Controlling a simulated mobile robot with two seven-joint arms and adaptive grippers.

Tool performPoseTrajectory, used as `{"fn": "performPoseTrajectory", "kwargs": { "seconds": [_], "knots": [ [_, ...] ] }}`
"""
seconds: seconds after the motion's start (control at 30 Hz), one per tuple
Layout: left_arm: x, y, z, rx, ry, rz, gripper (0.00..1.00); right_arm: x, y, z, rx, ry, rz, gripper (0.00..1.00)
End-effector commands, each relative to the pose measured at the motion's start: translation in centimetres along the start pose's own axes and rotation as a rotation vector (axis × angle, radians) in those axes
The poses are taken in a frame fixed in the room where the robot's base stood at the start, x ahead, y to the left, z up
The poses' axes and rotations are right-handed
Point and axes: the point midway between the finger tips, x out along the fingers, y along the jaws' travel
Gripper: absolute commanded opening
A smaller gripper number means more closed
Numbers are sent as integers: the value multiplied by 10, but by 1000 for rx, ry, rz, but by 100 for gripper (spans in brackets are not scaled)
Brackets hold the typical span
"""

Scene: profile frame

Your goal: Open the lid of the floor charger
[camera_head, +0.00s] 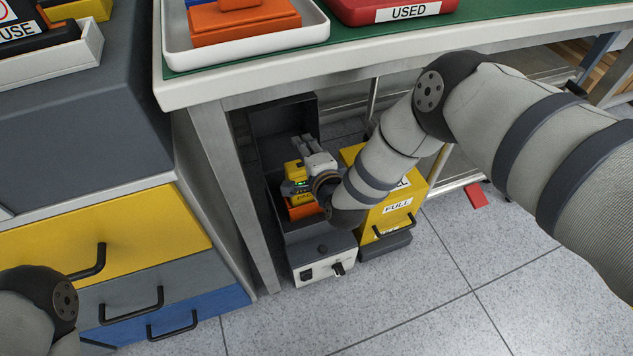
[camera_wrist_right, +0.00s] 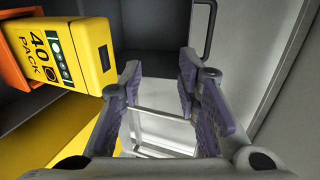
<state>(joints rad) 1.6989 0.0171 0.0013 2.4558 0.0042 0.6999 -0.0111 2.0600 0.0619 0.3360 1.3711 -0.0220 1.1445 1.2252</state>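The floor charger (camera_head: 322,249) stands on the floor under the bench, a grey box with a white front panel and a knob. Its dark lid (camera_head: 272,124) stands raised at the back, so the charger is open. A yellow pack on an orange base (camera_head: 302,211) sits inside; the wrist view shows the pack (camera_wrist_right: 62,55) at upper left. My right gripper (camera_head: 302,140) is above the pack, in front of the lid. In the wrist view its fingers (camera_wrist_right: 160,72) are apart with nothing between them. A dark handle (camera_wrist_right: 208,32) shows beyond them. My left gripper is out of view.
A yellow bin marked FULL (camera_head: 404,192) stands right beside the charger. The bench leg (camera_head: 236,190) and a drawer cabinet (camera_head: 130,235) are to the left. The bench top (camera_head: 260,78) overhangs above. The floor in front (camera_head: 400,290) is clear.

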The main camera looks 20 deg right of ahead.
Motion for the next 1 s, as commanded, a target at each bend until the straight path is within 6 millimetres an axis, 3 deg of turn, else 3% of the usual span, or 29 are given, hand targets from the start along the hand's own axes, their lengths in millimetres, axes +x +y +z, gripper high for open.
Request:
{"fn": "performPoseTrajectory", "kwargs": {
  "seconds": [0.2,0.4,0.93,1.0],
  "knots": [
    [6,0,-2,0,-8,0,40,-27,52,1,-1,-2,6,30],
    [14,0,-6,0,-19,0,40,-38,80,1,-1,-1,4,30],
    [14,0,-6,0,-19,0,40,-40,83,0,-1,0,1,30],
    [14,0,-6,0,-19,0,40,-46,93,0,-23,-5,32,30]
  ]
}}
